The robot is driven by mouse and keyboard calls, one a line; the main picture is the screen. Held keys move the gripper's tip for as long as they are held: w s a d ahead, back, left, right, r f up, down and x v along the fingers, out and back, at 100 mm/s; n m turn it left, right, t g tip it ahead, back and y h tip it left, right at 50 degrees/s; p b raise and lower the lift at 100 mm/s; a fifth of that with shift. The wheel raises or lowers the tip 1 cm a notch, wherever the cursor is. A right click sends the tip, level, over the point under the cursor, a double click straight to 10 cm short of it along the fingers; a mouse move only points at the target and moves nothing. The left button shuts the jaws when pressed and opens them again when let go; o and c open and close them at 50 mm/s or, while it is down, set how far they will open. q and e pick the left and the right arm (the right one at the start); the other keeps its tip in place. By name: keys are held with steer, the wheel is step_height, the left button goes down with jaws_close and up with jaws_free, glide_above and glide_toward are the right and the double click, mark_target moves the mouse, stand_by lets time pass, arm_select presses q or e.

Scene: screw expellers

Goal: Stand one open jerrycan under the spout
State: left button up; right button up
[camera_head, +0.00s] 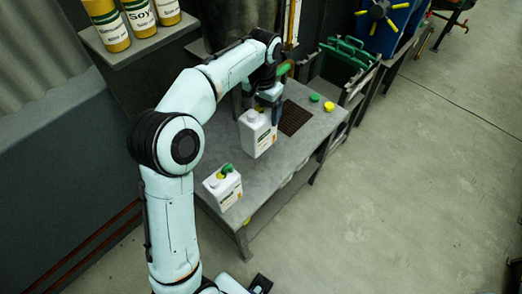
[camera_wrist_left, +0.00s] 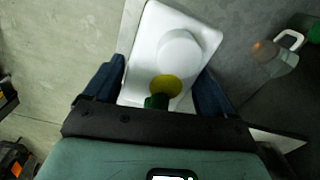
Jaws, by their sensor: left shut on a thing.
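My left gripper (camera_head: 262,108) is shut on a white jerrycan (camera_head: 257,138), upright near the middle of the metal table. I cannot tell whether its base touches the table. In the left wrist view the jerrycan (camera_wrist_left: 138,75) sits between the blue fingers of the left gripper (camera_wrist_left: 155,95); a white round part, a yellow disc and a green piece show on its top. A second white jerrycan (camera_head: 228,193), with green and yellow on top, stands on the near part of the table. A green part (camera_head: 284,69) shows behind my wrist; the spout itself I cannot make out.
A dark grate (camera_head: 293,117) is set in the metal table (camera_head: 264,190), just right of the held jerrycan. A green cap (camera_head: 314,98) and a yellow cap (camera_head: 328,106) lie beyond it. Labelled bottles (camera_head: 139,17) stand on a shelf at upper left. Open floor lies right.

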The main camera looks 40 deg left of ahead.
arm_select(q)
step_height(320, 180, down, 15)
steer(key=shift+s+b, duration=0.1)
steer(key=shift+b, duration=0.8)
arm_select(e)
steer(key=shift+s+f, duration=0.3)
steer(key=shift+f, duration=0.35)
steer(key=shift+s+f, duration=0.3)
steer(key=shift+f, duration=0.3)
arm_select(q)
steer(key=shift+f, duration=0.2)
steer(key=o, duration=1.8)
steer(key=shift+o, duration=0.2)
arm_select(e)
steer(key=shift+f, duration=0.1)
arm_select(q)
steer(key=shift+r, duration=0.1)
step_height(320, 180, up, 12)
steer(key=shift+r+p, duration=0.1)
steer(key=shift+p, duration=0.7)
arm_select(e)
steer(key=shift+w+r, duration=0.2)
steer(key=shift+r, duration=0.3)
steer(key=shift+w+r, duration=0.15)
steer(key=shift+r, duration=0.35)
